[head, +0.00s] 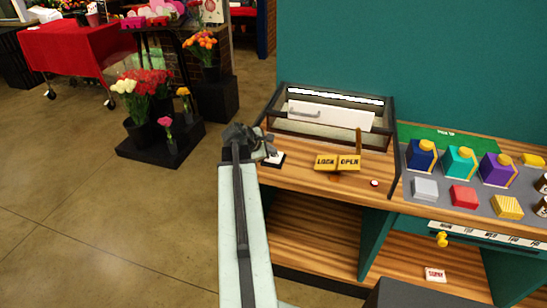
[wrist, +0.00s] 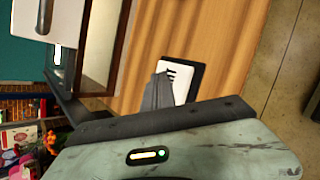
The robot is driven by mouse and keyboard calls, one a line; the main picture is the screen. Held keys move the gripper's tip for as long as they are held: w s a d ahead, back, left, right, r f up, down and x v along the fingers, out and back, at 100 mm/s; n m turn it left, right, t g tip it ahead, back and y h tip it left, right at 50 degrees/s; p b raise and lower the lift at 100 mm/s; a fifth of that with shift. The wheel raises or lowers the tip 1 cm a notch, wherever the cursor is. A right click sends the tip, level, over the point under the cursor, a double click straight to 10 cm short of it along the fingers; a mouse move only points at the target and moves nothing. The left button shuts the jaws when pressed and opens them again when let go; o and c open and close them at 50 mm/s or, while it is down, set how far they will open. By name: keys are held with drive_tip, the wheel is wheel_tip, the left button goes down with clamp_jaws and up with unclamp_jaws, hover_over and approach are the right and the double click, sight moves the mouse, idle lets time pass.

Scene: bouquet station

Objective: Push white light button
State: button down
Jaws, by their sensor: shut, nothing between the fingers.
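The white light button (head: 276,157) is a white plate on a black base, at the left end of the wooden counter. It also shows in the wrist view (wrist: 180,82), with dark marks on its face. My gripper (head: 267,146) is shut and empty, just at the button's upper left in the head view. In the wrist view my shut fingers (wrist: 158,88) overlap the button's left edge. I cannot tell whether they touch it. Part of the button is hidden behind my gripper in both views.
A glass case (head: 322,118) with a bright white light strip (head: 335,95) stands behind the button. A yellow LOCK/OPEN sign (head: 337,163) and a small round red-and-white button (head: 375,183) are to the right. Coloured boxes stand farther right. Flower stands (head: 160,140) are left; the floor between is clear.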

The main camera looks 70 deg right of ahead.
sight(272, 156)
drive_tip(key=shift+r+p, duration=0.55)
drive_tip(key=shift+r, duration=0.05)
wheel_tip(272, 156, up, 6)
drive_tip(key=p, duration=0.6)
